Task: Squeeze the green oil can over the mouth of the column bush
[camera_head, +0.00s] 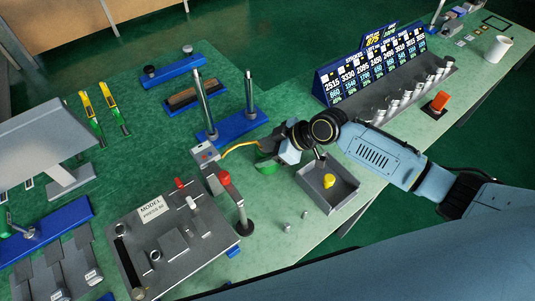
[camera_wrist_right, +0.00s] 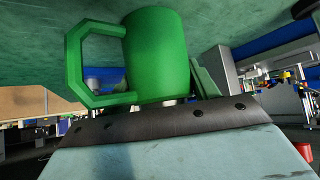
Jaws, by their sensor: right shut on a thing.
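My right gripper (camera_head: 285,152) is low over the bench, left of the grey tray. It is shut on the green oil can (camera_head: 267,163), which the gripper and wrist partly hide in the head view. In the right wrist view the can (camera_wrist_right: 157,55) is a green cylinder with an angular handle on its left, close in front of the gripper. Two steel columns (camera_head: 205,103) stand on a blue base (camera_head: 230,127) behind and left of the gripper. I cannot make out the column bush or its mouth for certain. My left gripper is not in view.
A grey tray (camera_head: 345,193) holding a yellow item (camera_head: 328,181) stands just right of the gripper. A press plate (camera_head: 205,238) with red-topped parts is at front left. A small control box (camera_head: 205,153) and yellow cable (camera_head: 240,146) are close by.

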